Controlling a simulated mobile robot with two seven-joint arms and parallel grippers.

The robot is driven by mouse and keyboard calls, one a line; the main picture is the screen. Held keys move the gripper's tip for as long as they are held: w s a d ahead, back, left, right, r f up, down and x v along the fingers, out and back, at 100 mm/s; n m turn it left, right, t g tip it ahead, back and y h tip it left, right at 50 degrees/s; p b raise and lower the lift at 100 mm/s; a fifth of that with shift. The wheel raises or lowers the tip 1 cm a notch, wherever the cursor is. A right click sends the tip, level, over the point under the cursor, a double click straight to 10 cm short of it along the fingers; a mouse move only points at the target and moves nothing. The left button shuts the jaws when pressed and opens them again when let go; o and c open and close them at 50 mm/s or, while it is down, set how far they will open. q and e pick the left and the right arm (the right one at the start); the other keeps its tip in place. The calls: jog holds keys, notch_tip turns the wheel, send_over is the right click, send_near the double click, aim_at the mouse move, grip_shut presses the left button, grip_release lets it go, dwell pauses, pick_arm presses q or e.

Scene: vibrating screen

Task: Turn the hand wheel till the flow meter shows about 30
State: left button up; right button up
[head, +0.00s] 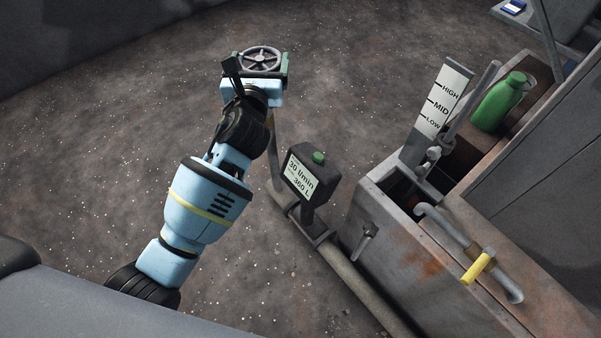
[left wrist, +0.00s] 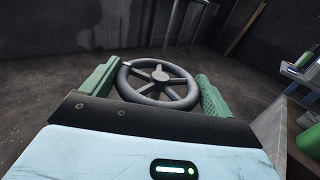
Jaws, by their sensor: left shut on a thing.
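The grey spoked hand wheel (head: 260,59) is at the top of the head view, beyond my left arm. My left gripper (head: 261,66) is shut on the wheel, with a finger on each side of its rim. In the left wrist view the wheel (left wrist: 158,83) sits between the two green fingers (left wrist: 155,90). The flow meter (head: 308,178) is a dark box with a green button on top, standing on the pipe. Its display reads 30 l/min, with 360 L below. My right gripper is in neither view.
A metal tank (head: 400,245) with a yellow-handled bent pipe (head: 478,267) stands at the right. A HIGH/MID/LOW level gauge (head: 437,105) and a green bottle (head: 499,101) are there too. A pipe (head: 350,277) runs along the floor. The floor left of my arm is clear.

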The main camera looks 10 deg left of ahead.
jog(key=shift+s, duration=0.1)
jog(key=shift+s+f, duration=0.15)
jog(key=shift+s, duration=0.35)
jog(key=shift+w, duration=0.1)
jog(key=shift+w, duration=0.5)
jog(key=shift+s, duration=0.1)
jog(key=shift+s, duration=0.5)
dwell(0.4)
